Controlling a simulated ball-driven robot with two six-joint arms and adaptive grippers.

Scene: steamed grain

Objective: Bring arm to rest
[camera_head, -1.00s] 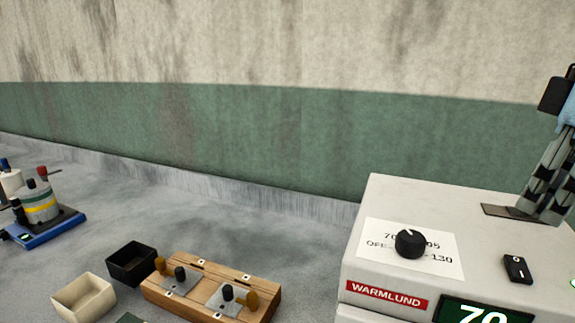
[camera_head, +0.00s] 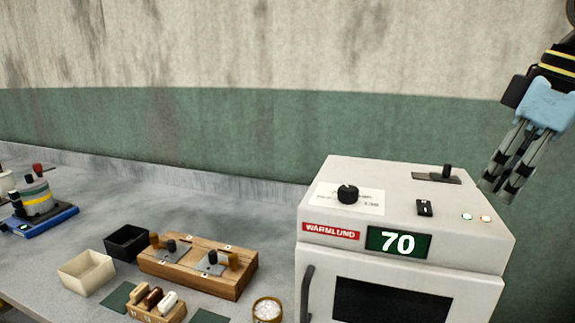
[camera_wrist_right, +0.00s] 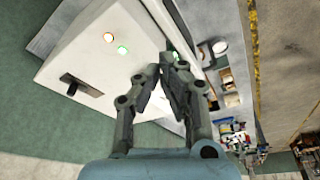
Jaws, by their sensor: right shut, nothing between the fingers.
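My right gripper (camera_head: 497,190) comes in from the upper right in the head view, beside the right edge of the white oven (camera_head: 470,245). Its dark and grey fingers are shut and hold nothing. In the right wrist view the gripper (camera_wrist_right: 166,58) shows with its fingertips together, in front of the white oven body (camera_wrist_right: 85,45). The oven carries a WARMLUND label and a green display reading 70. On its top are a black knob (camera_head: 347,194), a black switch (camera_head: 424,208), a slider (camera_head: 446,172) and two small lights. My left gripper is not in view.
A wooden block with metal plates (camera_head: 195,268) stands left of the oven. A black box (camera_head: 127,243), a cream box (camera_head: 86,273), a small rack of pegs (camera_head: 155,302) and a round bowl of white grain (camera_head: 267,310) are nearby. A blue-based device (camera_head: 40,220) stands far left.

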